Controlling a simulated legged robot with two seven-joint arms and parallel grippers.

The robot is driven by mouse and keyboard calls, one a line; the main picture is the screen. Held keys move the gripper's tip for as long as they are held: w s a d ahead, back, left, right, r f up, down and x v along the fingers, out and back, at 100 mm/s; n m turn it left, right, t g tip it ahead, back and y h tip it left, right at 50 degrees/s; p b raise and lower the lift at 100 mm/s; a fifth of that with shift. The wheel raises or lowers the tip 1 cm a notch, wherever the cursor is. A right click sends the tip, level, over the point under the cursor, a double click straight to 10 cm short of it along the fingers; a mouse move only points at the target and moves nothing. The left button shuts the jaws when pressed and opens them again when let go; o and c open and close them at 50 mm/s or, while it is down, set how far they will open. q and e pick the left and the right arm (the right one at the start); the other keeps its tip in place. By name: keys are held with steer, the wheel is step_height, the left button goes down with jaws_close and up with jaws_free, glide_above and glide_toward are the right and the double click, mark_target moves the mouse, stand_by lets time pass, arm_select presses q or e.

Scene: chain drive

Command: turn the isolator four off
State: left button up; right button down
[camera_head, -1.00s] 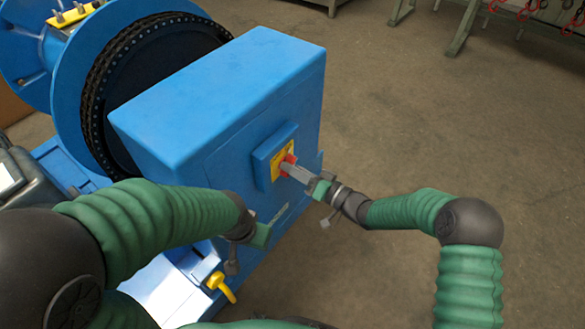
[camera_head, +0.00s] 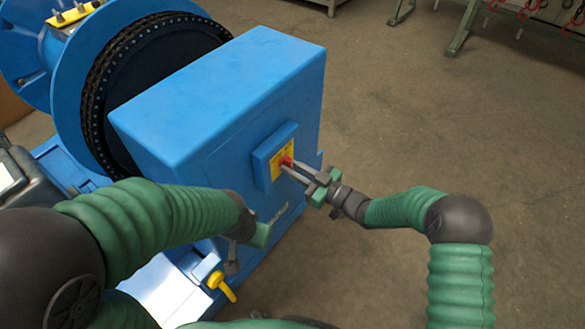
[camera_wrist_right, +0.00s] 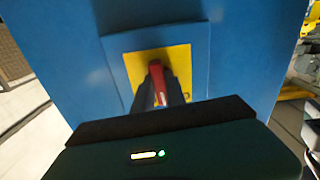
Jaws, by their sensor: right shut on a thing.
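The isolator is a red handle (camera_head: 286,161) on a yellow plate (camera_head: 277,174), set on a blue box (camera_head: 263,168) on the side of the blue housing. My right gripper (camera_head: 287,165) reaches it from the right and is shut on the red handle. The right wrist view shows the handle (camera_wrist_right: 157,83) standing over the yellow plate (camera_wrist_right: 135,72), its lower end hidden between the fingers. I cannot read a number on it. My left gripper (camera_head: 234,268) hangs low beside the housing, away from the isolator; its fingers are too unclear to tell open or shut.
The blue housing (camera_head: 215,95) stands beside a large blue drum with a dark chain ring (camera_head: 98,100). A yellow handle (camera_head: 222,286) sits low by my left gripper. Open floor (camera_head: 420,120) lies to the right. A green-legged rack (camera_head: 463,30) with red items stands at the back right.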

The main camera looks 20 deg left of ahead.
steer(key=shift+d+f+n+b, duration=0.1)
steer(key=shift+n+b, duration=0.35)
steer(key=shift+n, duration=1.5)
steer(key=shift+f+n+b, duration=0.1)
steer(key=shift+n+b, duration=0.3)
steer(key=shift+n, duration=1.55)
steer(key=c, duration=1.4)
jaws_free()
steer(key=shift+o, duration=0.2)
steer(key=shift+r, duration=0.1)
steer(key=shift+d+r, duration=0.1)
steer(key=shift+d, duration=0.35)
steer(key=p+v, duration=0.5)
steer(key=v, duration=1.1)
